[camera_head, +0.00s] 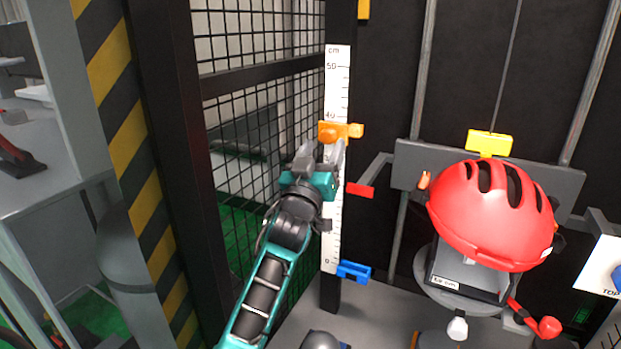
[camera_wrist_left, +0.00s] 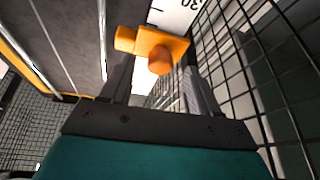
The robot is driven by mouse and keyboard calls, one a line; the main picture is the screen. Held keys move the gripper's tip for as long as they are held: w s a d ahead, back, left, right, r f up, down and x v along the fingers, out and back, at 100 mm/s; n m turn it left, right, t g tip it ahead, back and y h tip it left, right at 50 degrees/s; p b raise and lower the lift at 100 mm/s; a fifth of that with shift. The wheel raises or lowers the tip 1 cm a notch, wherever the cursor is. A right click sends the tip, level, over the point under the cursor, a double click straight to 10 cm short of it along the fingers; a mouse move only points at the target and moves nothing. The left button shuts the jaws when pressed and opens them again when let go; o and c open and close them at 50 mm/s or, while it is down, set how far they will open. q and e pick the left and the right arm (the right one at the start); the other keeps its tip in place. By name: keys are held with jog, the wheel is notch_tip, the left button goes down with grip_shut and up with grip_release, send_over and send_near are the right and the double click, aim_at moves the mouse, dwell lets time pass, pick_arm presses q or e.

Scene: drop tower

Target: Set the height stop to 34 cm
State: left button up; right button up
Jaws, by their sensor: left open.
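The orange height stop (camera_head: 341,131) sits on the white cm scale (camera_head: 337,85), a little below the 40 mark; I cannot read its exact value. In the left wrist view the orange stop (camera_wrist_left: 158,47) shows a round knob facing me, by the printed 30 of the scale (camera_wrist_left: 174,14). My left gripper (camera_head: 321,153) is open and empty, just below and in front of the stop. In the wrist view its fingers (camera_wrist_left: 157,78) stand either side of the line to the knob; contact cannot be told. My right gripper is not in view.
A red marker (camera_head: 360,190) and a blue clamp (camera_head: 353,270) sit lower on the post. A red helmet (camera_head: 490,215) rests at right below a yellow block (camera_head: 489,143). A black mesh fence (camera_head: 255,120) stands close behind my left gripper.

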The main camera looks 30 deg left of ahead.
pick_arm(q)
jog(key=v, duration=1)
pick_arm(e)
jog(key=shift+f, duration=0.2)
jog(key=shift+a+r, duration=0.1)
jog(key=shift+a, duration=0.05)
pick_arm(q)
jog(key=s+d+f+m+g+h+p, duration=0.1)
jog(key=s+d+f+m+g+h, duration=0.1)
jog(key=s+f, duration=0.5)
jog(key=s+d+f+m+g+h+p, duration=0.2)
jog(key=s+d+f+g, duration=0.3)
jog(key=f, duration=0.7)
jog(key=s+d+f+m+g+h+p, duration=0.1)
jog(key=s+d+f+m+g+h, duration=0.1)
jog(key=s+f, duration=0.6)
jog(key=shift+s+d+f+m+g, duration=0.3)
jog(key=shift+d+f+g, duration=0.6)
jog(key=shift+g, duration=0.2)
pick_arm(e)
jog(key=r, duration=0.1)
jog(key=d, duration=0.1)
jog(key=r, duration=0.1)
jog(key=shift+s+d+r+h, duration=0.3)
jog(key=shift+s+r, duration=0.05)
pick_arm(q)
jog(key=shift+c, duration=0.2)
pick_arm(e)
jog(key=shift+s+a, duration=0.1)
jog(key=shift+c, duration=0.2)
